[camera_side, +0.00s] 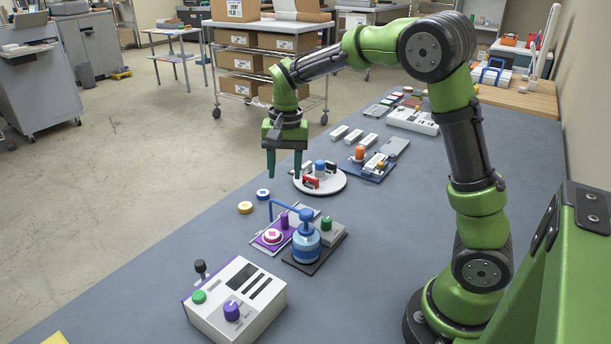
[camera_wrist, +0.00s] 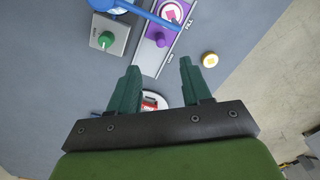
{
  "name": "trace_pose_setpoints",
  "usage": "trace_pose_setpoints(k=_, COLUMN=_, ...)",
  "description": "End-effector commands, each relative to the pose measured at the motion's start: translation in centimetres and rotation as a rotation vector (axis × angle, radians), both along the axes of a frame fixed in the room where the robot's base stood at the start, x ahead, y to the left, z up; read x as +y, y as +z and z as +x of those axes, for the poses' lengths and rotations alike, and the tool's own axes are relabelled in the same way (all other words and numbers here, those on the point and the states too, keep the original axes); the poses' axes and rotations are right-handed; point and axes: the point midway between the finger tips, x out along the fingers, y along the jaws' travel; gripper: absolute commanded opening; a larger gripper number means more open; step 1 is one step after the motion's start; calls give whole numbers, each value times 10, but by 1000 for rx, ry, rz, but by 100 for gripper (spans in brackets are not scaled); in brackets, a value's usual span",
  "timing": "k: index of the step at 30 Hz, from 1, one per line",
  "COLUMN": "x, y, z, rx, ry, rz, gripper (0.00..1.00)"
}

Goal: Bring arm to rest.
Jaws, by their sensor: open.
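My gripper (camera_side: 284,164) hangs from my green arm with its fingers pointing down, above the table near its left edge. The two dark green fingers are apart, with nothing between them. In the wrist view my gripper (camera_wrist: 163,80) also shows open and empty. A round white tray (camera_side: 335,186) holding several small items stands a little right of and below the fingers in the side view. A small part of the tray's red item (camera_wrist: 150,104) shows between the fingers in the wrist view.
A blue press (camera_side: 306,243) with a lever stands by a purple slide plate (camera_side: 260,240). A white control box (camera_side: 236,300) sits at the front. A yellow disc (camera_side: 245,207) and a blue disc (camera_side: 263,194) lie near the left edge. Blue table (camera_side: 390,240) between press and my base is clear.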

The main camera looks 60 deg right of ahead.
Motion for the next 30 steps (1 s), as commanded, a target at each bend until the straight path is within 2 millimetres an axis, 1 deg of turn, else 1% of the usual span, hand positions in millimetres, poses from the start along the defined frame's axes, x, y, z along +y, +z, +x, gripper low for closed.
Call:
trace_pose_setpoints(k=8, x=43, y=33, z=-68, rx=-212, ry=294, rz=72, gripper=48)
trace_pose_setpoints(k=12, x=65, y=49, z=-109, rx=-344, ry=430, rz=62, gripper=48)
trace_pose_setpoints(k=15, x=76, y=57, z=-137, rx=-434, ry=507, rz=35, gripper=48)
trace_pose_setpoints(k=18, x=84, y=60, z=-160, rx=-509, ry=558, rz=3, gripper=48)
trace_pose_setpoints(k=21, x=88, y=63, z=-176, rx=-562, ry=580, rz=-25, gripper=48)
trace_pose_setpoints(k=24, x=90, y=68, z=-184, rx=-599, ry=584, rz=-42, gripper=48)
trace_pose_setpoints(k=27, x=90, y=75, z=-186, rx=-625, ry=582, rz=-53, gripper=48)
trace_pose_setpoints(k=30, x=89, y=76, z=-186, rx=-629, ry=578, rz=-56, gripper=48)
